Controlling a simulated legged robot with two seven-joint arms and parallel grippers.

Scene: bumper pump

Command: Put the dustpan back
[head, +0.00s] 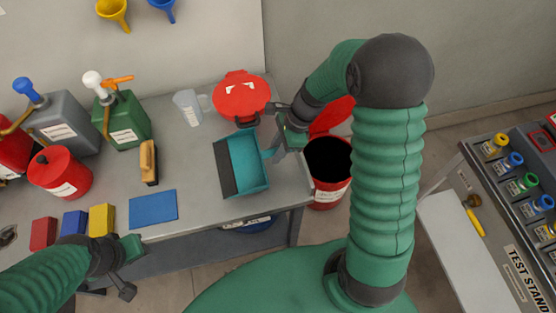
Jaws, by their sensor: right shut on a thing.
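The teal dustpan (247,165) with a dark front lip is at the right part of the grey workbench, its open side facing left. Its short handle points right, toward my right gripper (272,148). My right gripper is shut on the dustpan's handle, partly hidden by its own fingers. I cannot tell whether the pan touches the bench top or is slightly above it. My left gripper (128,270) is at the bench's front edge, lower left, away from the dustpan; its jaw opening is unclear.
A brush (148,162), a blue mat (153,208) and a clear jug (188,106) lie left of the dustpan. A red lidded container (240,98) stands behind it. An open red bin (328,190) stands beyond the bench's right edge. A test stand (510,180) is far right.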

